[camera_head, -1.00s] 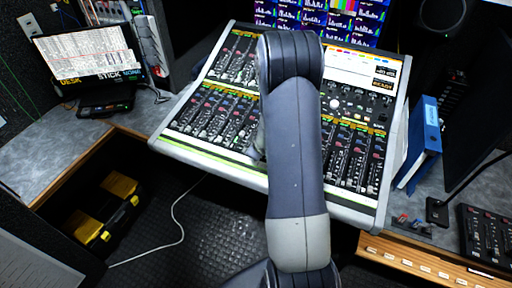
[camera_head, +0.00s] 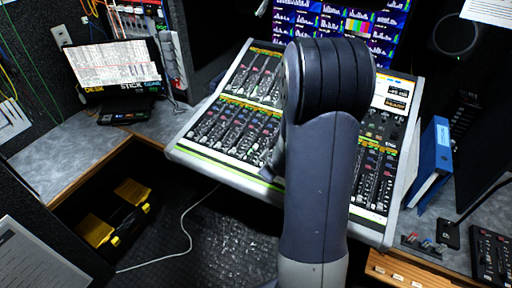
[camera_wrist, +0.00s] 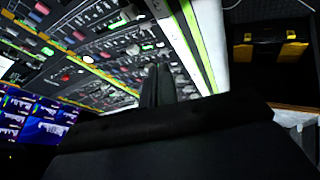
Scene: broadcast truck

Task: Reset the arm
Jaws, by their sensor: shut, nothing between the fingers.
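My arm rises through the middle of the head view, in front of the mixing console (camera_head: 225,130), and hides part of its faders. My gripper shows in the wrist view (camera_wrist: 158,85) as two dark fingers close together, shut and empty. Its fingertips point toward the console's rows of knobs and its pale front edge, which also show in the wrist view (camera_wrist: 110,45). In the head view the gripper is mostly hidden behind my arm. I cannot tell the exact gap between the fingertips and the console.
A blue binder (camera_head: 432,160) stands right of the console. A small control panel (camera_head: 492,255) is at the lower right. Yellow-and-black cases (camera_head: 112,215) lie below the left desk, near a white cable (camera_head: 187,225). Screens (camera_head: 340,20) are behind.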

